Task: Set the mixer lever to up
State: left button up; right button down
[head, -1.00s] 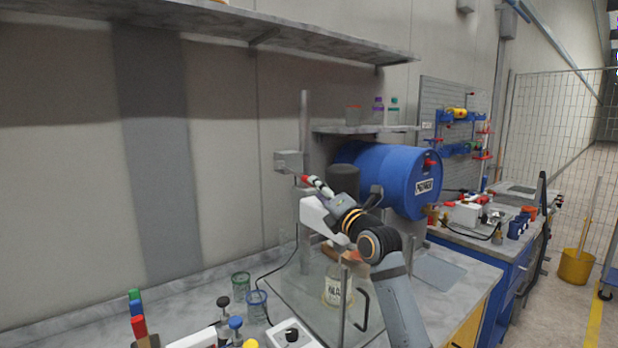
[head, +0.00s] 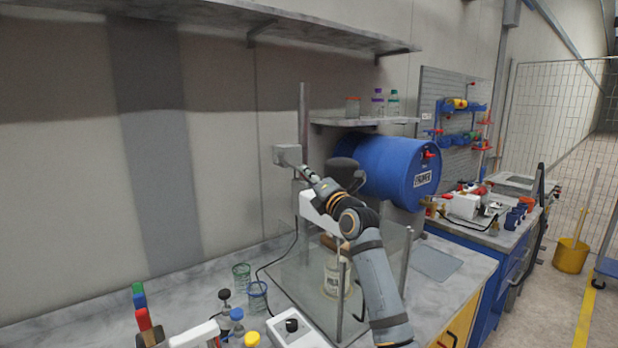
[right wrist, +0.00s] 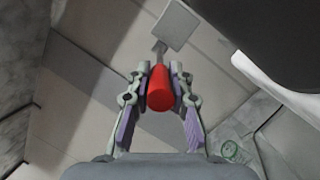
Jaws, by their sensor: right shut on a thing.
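The mixer lever has a red handle (right wrist: 160,92), seen in the right wrist view, and a thin metal rod leading to a grey box (head: 287,154). The box also shows in the right wrist view (right wrist: 174,24). My right gripper (head: 308,173) is at the lever beside the box. In the right wrist view its two fingers (right wrist: 160,75) are closed on either side of the red handle. In the head view the gripper largely hides the handle. The white mixer body (head: 309,205) is partly behind my right arm. My left gripper is not in view.
A blue drum (head: 395,165) lies close behind my right arm. A shelf with small bottles (head: 377,103) is above it. A labelled jar (head: 333,280) stands below the mixer among metal posts. Green and blue glasses (head: 257,295) stand on the bench to the left.

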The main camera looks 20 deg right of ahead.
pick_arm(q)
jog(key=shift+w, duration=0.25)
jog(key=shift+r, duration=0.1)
